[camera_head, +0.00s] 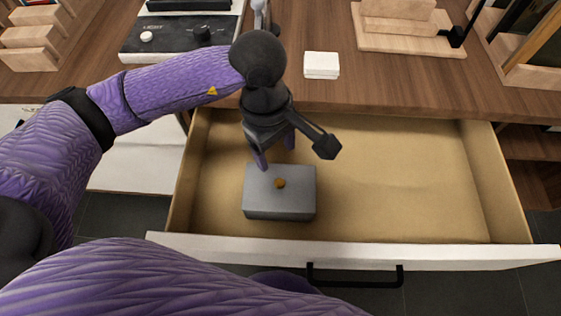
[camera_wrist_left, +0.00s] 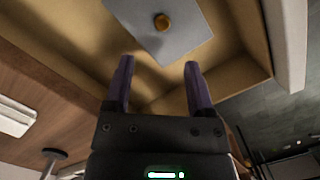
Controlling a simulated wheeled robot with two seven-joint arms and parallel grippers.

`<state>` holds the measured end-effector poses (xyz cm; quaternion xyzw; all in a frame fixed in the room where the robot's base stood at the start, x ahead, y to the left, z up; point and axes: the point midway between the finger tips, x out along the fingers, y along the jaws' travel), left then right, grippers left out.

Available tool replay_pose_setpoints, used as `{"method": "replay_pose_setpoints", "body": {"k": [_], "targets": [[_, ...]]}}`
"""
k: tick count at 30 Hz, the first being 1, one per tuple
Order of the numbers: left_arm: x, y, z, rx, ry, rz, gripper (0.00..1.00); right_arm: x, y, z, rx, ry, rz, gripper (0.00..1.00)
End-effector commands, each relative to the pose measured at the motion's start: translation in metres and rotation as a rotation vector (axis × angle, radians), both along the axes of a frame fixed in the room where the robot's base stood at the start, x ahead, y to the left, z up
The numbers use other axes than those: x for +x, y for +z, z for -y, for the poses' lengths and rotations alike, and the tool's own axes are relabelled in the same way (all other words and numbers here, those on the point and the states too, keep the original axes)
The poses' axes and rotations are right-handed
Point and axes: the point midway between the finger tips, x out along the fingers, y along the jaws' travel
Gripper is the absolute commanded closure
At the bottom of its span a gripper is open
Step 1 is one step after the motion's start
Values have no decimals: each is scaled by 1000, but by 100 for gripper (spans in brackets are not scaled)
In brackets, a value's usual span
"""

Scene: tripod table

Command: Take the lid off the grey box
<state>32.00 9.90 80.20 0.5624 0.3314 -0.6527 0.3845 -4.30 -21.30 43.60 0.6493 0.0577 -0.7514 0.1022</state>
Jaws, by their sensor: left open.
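The grey box (camera_head: 279,204) sits in the left part of an open drawer, with its lid (camera_head: 299,178) on top. The lid has a small orange-brown knob (camera_head: 280,183) in its middle. In the left wrist view the lid (camera_wrist_left: 175,42) and its knob (camera_wrist_left: 162,22) show ahead of the fingertips. My left gripper (camera_head: 275,158) is above the far edge of the box, pointing down. It is open, with nothing between its purple fingers, which also show in the left wrist view (camera_wrist_left: 157,75). My right gripper does not show in either view.
The open drawer (camera_head: 400,180) is otherwise empty, with free room right of the box. Its white front panel (camera_head: 450,255) has a black handle (camera_head: 355,278). On the wooden tabletop (camera_head: 420,85) behind lie a small white block (camera_head: 321,65) and a wooden stand (camera_head: 405,30).

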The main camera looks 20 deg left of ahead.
Motion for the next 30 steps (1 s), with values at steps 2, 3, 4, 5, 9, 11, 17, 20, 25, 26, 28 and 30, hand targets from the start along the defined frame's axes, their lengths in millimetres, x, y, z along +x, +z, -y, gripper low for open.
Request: {"method": "replay_pose_setpoints", "body": {"k": [2, 3, 4, 5, 9, 11, 17, 20, 25, 26, 28, 30], "targets": [[-2, -17, 2, -1, -1, -6, 30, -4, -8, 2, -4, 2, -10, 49], [-2, -26, 3, -2, -1, -7, 30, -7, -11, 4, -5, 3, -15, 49], [-3, -33, 4, -2, -1, -9, 30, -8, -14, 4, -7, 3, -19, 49], [-3, -39, 4, -1, -1, -8, 30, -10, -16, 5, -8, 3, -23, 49], [-4, -60, 5, -2, 0, -7, 30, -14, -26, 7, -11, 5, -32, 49], [-4, -73, 5, -2, 0, -9, 30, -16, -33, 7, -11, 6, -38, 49], [-5, -96, 8, -3, 0, -4, 30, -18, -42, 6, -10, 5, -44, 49], [-5, -93, 8, -3, 0, -1, 30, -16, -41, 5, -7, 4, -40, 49], [-5, -93, 8, -2, 0, -2, 60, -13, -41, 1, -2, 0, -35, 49], [-5, -93, 8, -2, 0, -2, 66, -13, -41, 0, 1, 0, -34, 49], [-5, -93, 8, -2, 0, -2, 81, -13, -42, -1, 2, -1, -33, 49], [-5, -93, 8, -2, 1, -2, 96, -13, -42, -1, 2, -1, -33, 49]]}}
